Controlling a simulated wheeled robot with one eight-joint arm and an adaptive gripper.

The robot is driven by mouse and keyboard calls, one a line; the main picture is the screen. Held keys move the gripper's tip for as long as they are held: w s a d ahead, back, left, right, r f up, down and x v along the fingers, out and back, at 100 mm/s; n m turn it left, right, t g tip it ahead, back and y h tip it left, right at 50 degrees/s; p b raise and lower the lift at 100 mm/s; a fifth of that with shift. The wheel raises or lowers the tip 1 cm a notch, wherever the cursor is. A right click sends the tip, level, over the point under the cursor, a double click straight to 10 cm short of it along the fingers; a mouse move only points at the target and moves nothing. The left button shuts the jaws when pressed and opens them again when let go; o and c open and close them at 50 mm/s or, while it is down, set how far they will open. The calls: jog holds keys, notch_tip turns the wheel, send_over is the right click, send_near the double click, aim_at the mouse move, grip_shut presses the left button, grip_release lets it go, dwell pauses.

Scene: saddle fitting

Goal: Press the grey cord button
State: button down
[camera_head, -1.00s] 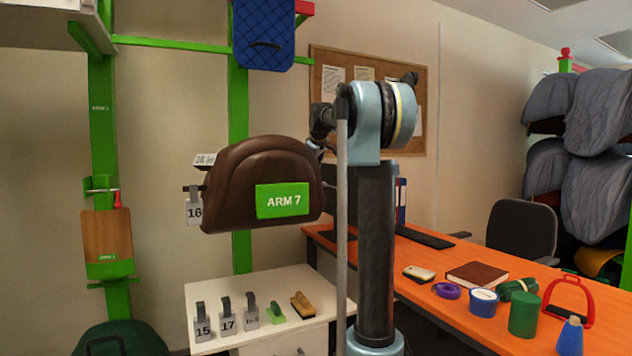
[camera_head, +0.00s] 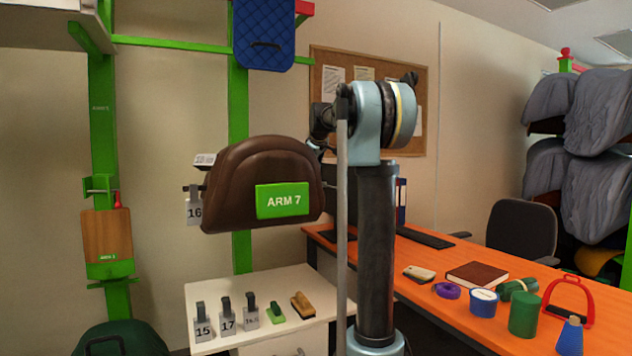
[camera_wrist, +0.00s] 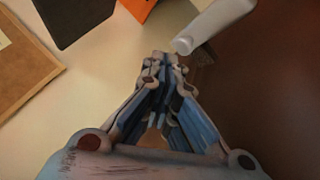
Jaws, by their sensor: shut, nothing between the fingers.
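My gripper (camera_wrist: 165,62) is shut and empty in the wrist view, its fingertips together. A pale grey, rounded bar (camera_wrist: 215,25) comes in from the top right, and its blunt end lies just right of the fingertips. I cannot tell whether it touches them or whether it is the grey cord button. No button is clearly recognisable in the head view. There my gripper is mostly hidden behind my arm, close to the right edge of the brown saddle (camera_head: 235,185) marked ARM 7.
A brown surface (camera_wrist: 275,105) fills the right of the wrist view. A white cabinet (camera_head: 265,340) with numbered tags and brushes stands below the saddle. An orange desk (camera_head: 425,290) with several small items is at right. A thin grey upright (camera_head: 342,230) stands before my arm.

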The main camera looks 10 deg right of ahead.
jog(key=shift+s+f, duration=0.1)
jog(key=shift+f, duration=0.75)
dwell(1.1)
jog(key=shift+r, duration=0.95)
jog(key=shift+r, duration=2.5)
